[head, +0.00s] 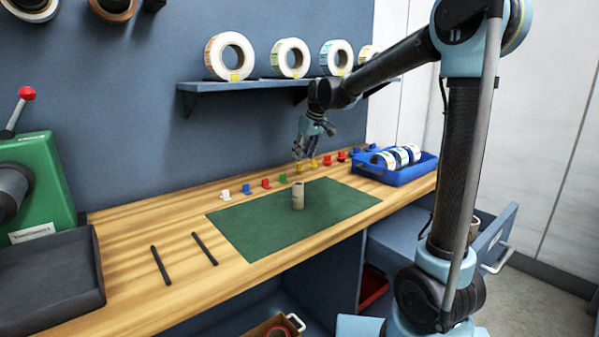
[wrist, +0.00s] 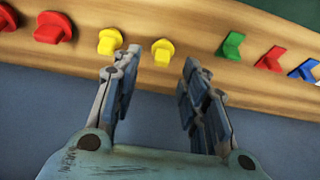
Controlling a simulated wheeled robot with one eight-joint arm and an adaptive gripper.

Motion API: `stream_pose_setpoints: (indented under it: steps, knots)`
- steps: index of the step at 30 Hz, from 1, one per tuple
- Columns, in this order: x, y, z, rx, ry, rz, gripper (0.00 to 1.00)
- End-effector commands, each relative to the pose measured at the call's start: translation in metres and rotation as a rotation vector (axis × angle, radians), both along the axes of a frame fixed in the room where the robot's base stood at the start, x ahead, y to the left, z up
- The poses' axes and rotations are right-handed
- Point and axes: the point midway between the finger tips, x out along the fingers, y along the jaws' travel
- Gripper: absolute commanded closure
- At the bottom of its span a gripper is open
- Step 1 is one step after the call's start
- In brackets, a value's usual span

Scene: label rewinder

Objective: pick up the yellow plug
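Two yellow plugs stand side by side in the row of coloured plugs on the wooden bench. In the wrist view, one yellow plug (wrist: 162,52) shows in the gap between my fingertips, just beyond them. The other yellow plug (wrist: 110,41) is to its left, outside the left finger. A yellow plug also shows in the head view (head: 313,163), just below my gripper (head: 304,150). My gripper (wrist: 160,66) is open and empty, pointing down above the row. The fingers partly hide the row in the head view.
Red plugs (wrist: 53,27) are beside the yellow pair on one side, a green plug (wrist: 231,45) on the other. A cardboard core (head: 298,196) stands on the green mat (head: 345,200). A blue tray (head: 405,175) holds label rolls. A shelf (head: 255,84) is behind my arm.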

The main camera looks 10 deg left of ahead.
Motion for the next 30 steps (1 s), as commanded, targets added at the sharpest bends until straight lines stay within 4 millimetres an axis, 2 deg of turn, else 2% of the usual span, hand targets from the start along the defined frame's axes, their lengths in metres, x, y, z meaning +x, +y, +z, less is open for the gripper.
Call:
stream_pose_setpoints:
  steps: [5, 15, 25, 27, 29, 30]
  knots:
    - [0.002, 0.003, -0.009, 0.0, 0.0, 0.0, 0.6]
    - [0.012, 0.017, -0.047, 0.0, 0.0, -0.001, 0.6]
    - [0.013, 0.018, -0.052, 0.001, 0.001, -0.002, 0.6]
    - [0.014, 0.017, -0.052, 0.0, 0.0, -0.002, 0.74]
    - [0.014, 0.017, -0.052, 0.0, 0.0, -0.002, 0.83]
    - [0.014, 0.017, -0.052, 0.0, 0.0, -0.002, 0.84]
